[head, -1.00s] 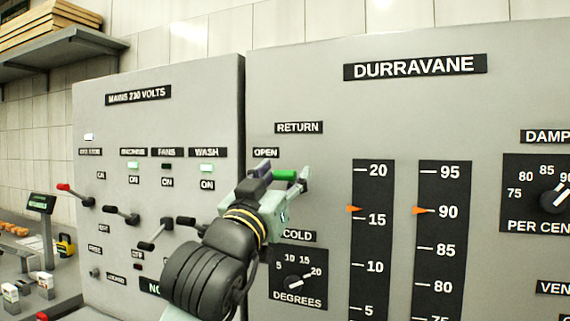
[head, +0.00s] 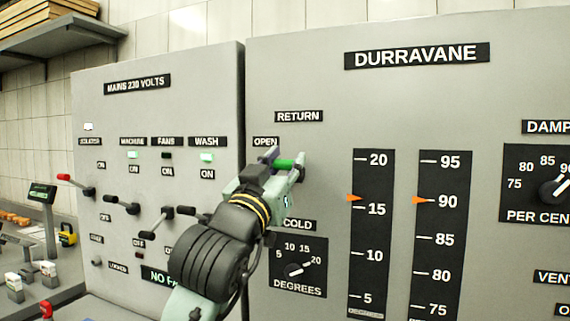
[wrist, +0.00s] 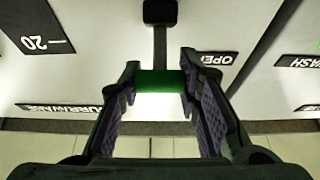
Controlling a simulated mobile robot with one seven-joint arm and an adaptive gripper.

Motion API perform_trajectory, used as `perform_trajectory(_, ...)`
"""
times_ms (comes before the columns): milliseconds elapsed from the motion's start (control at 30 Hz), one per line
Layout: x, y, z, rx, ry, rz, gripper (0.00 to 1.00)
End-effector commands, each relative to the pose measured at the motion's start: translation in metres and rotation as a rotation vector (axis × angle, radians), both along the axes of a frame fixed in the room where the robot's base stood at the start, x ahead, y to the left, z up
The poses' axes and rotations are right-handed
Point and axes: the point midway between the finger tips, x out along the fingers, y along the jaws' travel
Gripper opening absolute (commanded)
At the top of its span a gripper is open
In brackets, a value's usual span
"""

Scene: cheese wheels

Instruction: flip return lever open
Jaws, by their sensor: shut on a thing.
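The return lever has a green handle (head: 284,164), just below and right of the OPEN label (head: 265,142) on the grey DURRAVANE panel. My gripper (head: 284,162) is at the handle, with one finger at each end of it. In the wrist view the green handle (wrist: 160,82) lies across between the two fingers of my gripper (wrist: 160,78), which are shut on it. A dark stem (wrist: 159,40) runs from the handle to a block at the top edge of that view. My wrist hides the panel just below the lever in the head view.
A COLD dial (head: 298,269) sits below the lever. Two scales with orange pointers are to its right. A separate mains panel (head: 150,105) with several black and red-tipped levers stands to the left. The panel above the lever is free of protruding parts.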

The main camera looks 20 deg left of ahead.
Motion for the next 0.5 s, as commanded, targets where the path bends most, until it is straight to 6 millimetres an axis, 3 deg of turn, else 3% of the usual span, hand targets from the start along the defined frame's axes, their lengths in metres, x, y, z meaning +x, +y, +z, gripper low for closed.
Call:
perform_trajectory(167, -0.0001, -0.0001, 0.0, 0.0, 0.0, 0.0, 0.03)
perform_trajectory(500, 0.0039, -0.0007, 0.0093, 0.005, 0.133, 0.0, 0.03)
